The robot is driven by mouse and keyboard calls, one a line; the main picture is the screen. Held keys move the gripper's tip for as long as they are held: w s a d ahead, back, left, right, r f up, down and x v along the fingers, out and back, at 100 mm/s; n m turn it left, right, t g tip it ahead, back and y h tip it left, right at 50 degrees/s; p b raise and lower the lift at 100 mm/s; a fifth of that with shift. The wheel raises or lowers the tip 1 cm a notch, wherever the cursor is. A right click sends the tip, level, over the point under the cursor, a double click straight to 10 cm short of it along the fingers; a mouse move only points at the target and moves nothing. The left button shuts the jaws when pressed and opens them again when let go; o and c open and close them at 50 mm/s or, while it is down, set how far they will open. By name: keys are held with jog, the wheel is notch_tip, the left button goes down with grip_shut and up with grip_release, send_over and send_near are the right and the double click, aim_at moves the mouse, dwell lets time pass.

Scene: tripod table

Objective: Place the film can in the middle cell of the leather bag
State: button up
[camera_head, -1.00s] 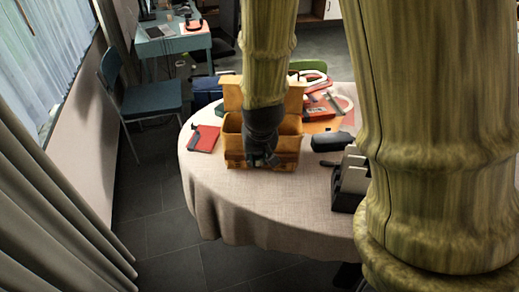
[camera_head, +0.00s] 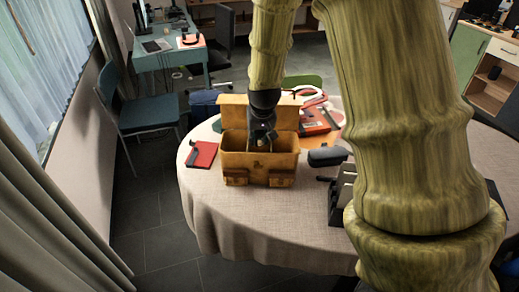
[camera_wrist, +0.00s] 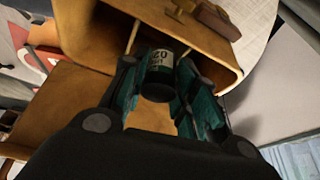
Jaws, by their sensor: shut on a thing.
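The tan leather bag (camera_head: 258,168) stands upright on the round table with its lid raised at the back. My gripper (camera_head: 262,142) points down into the bag's open top. In the wrist view, my gripper (camera_wrist: 157,70) is shut on the film can (camera_wrist: 159,62), a dark cylinder with a pale numbered label. Two thin dividers show inside the bag (camera_wrist: 95,35), and the can appears between them, in line with the middle cell. How deep the can sits, and whether it touches the bag, I cannot tell.
The cloth-covered table (camera_head: 225,215) has free room in front of the bag. A red notebook (camera_head: 202,155) lies left of it. A dark object (camera_head: 327,157) and a black rack (camera_head: 342,193) stand right. Red-and-white items (camera_head: 315,120) lie behind right.

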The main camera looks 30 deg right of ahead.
jog(key=p+x, duration=0.3)
jog(key=x, duration=0.9)
jog(key=shift+s+d+f, duration=0.2)
jog(key=shift+d, duration=0.2)
jog(key=shift+f, duration=0.3)
jog(key=shift+f, duration=0.25)
jog(key=o, duration=0.7)
jog(key=shift+c, duration=0.2)
